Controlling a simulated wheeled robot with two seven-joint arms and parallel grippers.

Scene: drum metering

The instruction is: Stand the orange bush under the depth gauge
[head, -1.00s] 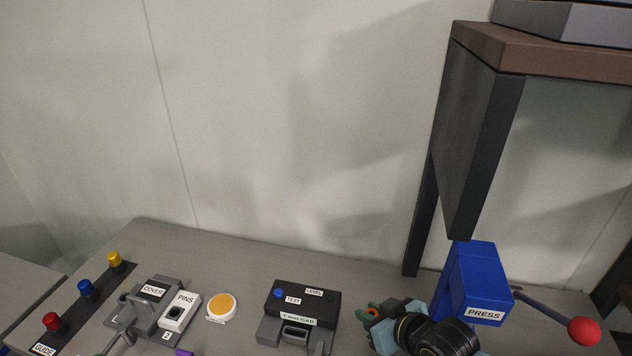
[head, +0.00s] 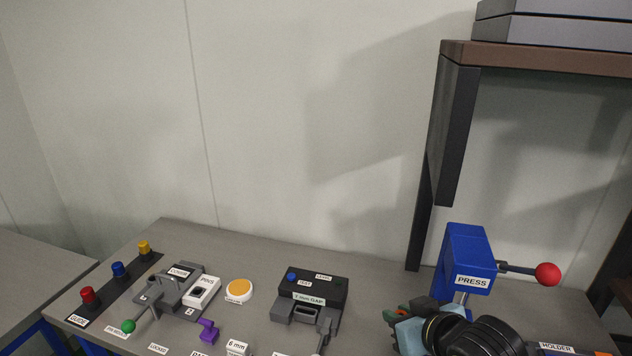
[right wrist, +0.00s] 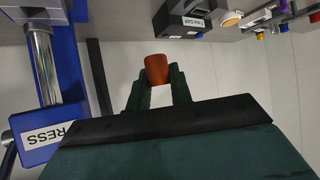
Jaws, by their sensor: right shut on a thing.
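The orange bush (right wrist: 157,68) shows in the right wrist view between the fingertips of my right gripper (right wrist: 157,82), which is shut on it. In the head view my right gripper (head: 402,318) is at the lower right, in front and to the left of the blue press (head: 466,262); I cannot make out the bush there. A black box (head: 313,285) labelled TEST, LEVEL and 7 mm GAP stands to the gripper's left; I cannot tell whether it is the depth gauge. My left gripper is not in view.
The press lever ends in a red ball (head: 547,273). An orange-topped disc (head: 239,290), a grey fixture (head: 184,289) and a purple part (head: 208,330) stand to the left. A shelf (head: 540,58) rises behind the press. Bare bench (head: 385,290) lies between box and press.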

